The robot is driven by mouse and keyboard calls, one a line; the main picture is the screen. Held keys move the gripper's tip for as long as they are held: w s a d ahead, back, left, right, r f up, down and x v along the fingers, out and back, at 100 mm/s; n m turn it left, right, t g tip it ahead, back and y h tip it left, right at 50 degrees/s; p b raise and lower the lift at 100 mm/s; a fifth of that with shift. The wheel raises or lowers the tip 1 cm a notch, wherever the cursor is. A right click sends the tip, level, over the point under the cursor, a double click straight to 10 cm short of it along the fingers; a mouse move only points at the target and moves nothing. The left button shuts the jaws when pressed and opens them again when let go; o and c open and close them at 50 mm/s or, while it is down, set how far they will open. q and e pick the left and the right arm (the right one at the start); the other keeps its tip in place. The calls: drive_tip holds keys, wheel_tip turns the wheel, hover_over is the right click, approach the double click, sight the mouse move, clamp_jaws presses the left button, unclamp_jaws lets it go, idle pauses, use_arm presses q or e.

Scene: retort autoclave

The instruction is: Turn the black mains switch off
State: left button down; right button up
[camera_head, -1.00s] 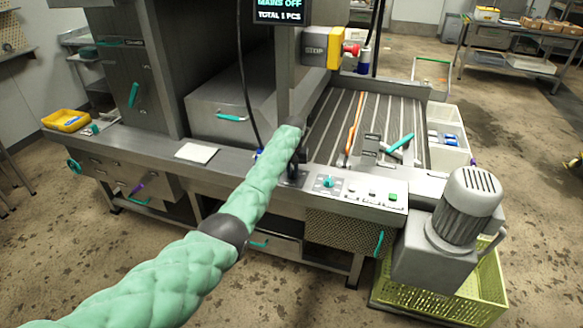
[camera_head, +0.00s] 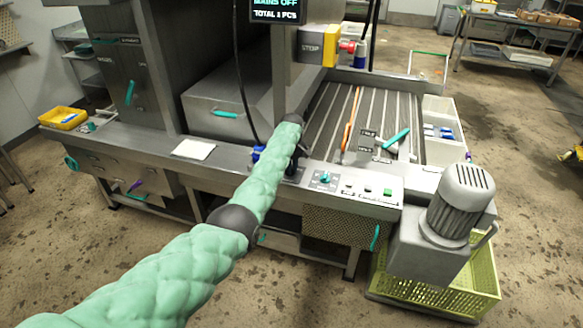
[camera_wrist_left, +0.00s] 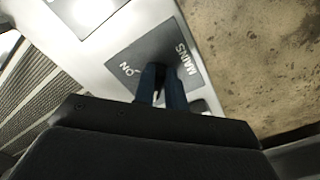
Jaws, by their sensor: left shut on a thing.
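The mains plate (camera_wrist_left: 188,78), grey and lettered MAINS and ON, lies on the control panel in the left wrist view. The black mains switch (camera_wrist_left: 155,72) shows as a dark shape at the tips of my left gripper (camera_wrist_left: 163,88). The two dark blue fingers are close together and shut on it, hiding most of it. Its exact angle is hard to tell. In the head view, my green left arm and black wrist cover the switch, with the left gripper (camera_head: 294,166) low over the panel. The display (camera_head: 276,11) reads MAINS OFF. My right gripper is out of view.
Beside the plate are a teal knob (camera_head: 325,178) and a green button (camera_head: 387,192). A yellow box with a red stop button (camera_head: 345,46) stands behind. A grey motor (camera_head: 460,205) is at right, a white sheet (camera_head: 193,149) at left. The ribbed conveyor (camera_head: 340,110) lies beyond.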

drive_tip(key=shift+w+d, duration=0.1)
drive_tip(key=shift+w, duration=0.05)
use_arm(q)
drive_tip(key=c, duration=1.4)
unclamp_jaws()
drive_tip(key=shift+c, duration=0.2)
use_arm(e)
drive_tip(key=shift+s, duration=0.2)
use_arm(q)
drive_tip(key=shift+r, duration=0.2)
wheel_tip(320, 180, up, 6)
drive_tip(key=shift+f+b, duration=0.1)
drive_tip(key=shift+b, duration=0.95)
drive_tip(key=shift+r, duration=0.8)
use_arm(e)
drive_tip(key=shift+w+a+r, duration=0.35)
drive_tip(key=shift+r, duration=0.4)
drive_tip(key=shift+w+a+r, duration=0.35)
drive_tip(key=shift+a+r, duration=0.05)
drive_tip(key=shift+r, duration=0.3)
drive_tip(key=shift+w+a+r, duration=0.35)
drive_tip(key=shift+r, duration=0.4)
